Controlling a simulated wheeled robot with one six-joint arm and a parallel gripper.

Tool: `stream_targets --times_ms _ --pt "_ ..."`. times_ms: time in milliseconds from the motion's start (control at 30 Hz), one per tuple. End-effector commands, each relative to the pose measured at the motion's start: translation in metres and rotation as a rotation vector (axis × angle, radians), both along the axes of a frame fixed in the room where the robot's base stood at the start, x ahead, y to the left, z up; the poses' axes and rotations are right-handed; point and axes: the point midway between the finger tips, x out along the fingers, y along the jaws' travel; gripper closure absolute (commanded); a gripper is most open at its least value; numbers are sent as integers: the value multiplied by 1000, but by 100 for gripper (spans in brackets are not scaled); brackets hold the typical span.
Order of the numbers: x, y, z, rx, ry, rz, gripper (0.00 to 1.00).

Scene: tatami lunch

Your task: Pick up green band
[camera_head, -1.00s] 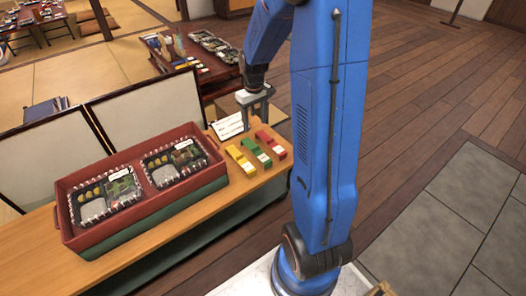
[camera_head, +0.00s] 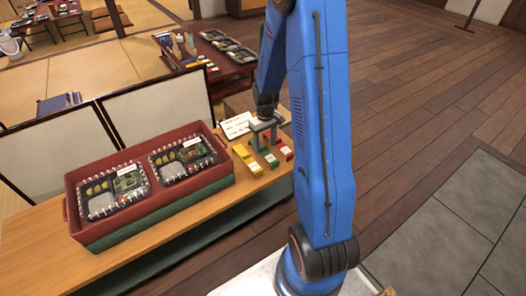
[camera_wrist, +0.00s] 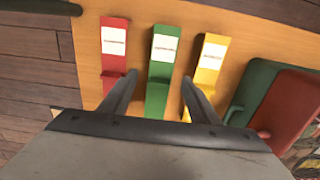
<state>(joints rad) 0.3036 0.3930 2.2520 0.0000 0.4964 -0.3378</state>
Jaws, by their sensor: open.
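The green band (camera_wrist: 161,70) lies on the wooden counter between the red band (camera_wrist: 115,50) and the yellow band (camera_wrist: 208,65), each with a white label. My gripper (camera_wrist: 160,85) is open above the counter, one finger on each side of the green band in the wrist view. Whether it touches the band cannot be told. In the head view, my gripper (camera_head: 264,131) partly covers the green band (camera_head: 270,159). The yellow band (camera_head: 246,160) and red band (camera_head: 286,151) lie beside it.
A red crate (camera_head: 75,214) with two lunch boxes stands left of the bands on the counter (camera_head: 35,248). A low table (camera_head: 226,73) with more boxes is at the back.

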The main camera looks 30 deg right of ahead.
Motion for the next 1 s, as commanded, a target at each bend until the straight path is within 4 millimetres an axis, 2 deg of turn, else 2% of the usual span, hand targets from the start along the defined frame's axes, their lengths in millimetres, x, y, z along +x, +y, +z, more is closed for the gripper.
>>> stream_targets --times_ms 167,500,867,1000 --pt "0 0 -9 1 2 0 44" --pt "3 1 -49 1 2 0 44" --pt "3 1 -55 0 0 0 44" --pt "3 1 -55 0 0 0 75"
